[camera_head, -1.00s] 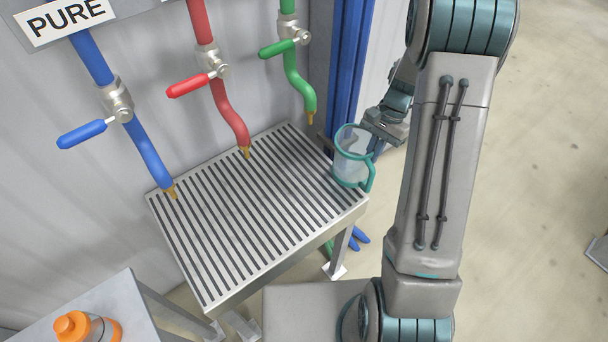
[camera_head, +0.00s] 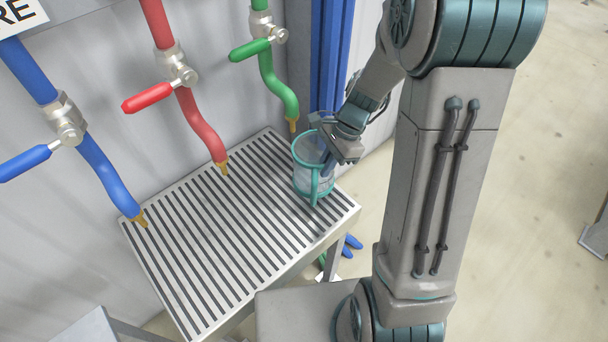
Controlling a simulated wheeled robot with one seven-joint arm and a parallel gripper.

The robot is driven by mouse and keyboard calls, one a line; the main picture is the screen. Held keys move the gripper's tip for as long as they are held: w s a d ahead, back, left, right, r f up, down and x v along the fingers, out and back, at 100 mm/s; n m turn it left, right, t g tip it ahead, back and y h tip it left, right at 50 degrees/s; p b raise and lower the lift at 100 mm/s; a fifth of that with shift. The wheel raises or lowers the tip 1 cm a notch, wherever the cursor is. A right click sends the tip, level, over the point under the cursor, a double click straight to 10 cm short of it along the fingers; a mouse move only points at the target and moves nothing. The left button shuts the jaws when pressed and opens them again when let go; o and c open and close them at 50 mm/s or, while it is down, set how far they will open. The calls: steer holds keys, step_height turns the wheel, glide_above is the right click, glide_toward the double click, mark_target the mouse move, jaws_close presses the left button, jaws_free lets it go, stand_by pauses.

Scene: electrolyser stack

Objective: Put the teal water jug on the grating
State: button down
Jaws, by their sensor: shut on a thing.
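The teal water jug (camera_head: 308,182) is a clear vessel with a teal rim, base and handle. It is upright at the right part of the slatted metal grating (camera_head: 200,250), near the right back edge. Whether its base touches the slats or hangs just above them, I cannot tell. My gripper (camera_head: 334,150) is at the jug's right upper side, shut on it. The fingertips are partly hidden by the jug and the wrist.
Blue (camera_head: 105,170), red (camera_head: 200,125) and green (camera_head: 272,80) pipes with lever valves hang over the grating's back. The green spout is close to the jug. A blue post (camera_head: 330,60) stands behind. The grating's middle and front are clear.

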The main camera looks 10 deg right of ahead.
steer(key=shift+s+a, duration=0.3)
steer(key=shift+a, duration=0.65)
steer(key=a, duration=0.1)
steer(key=a+f, duration=0.1)
steer(key=s+a, duration=0.1)
steer(key=shift+s+a+f, duration=0.1)
steer(key=shift+a+f, duration=0.15)
steer(key=shift+f, duration=0.1)
steer(key=c, duration=1.6)
jaws_free()
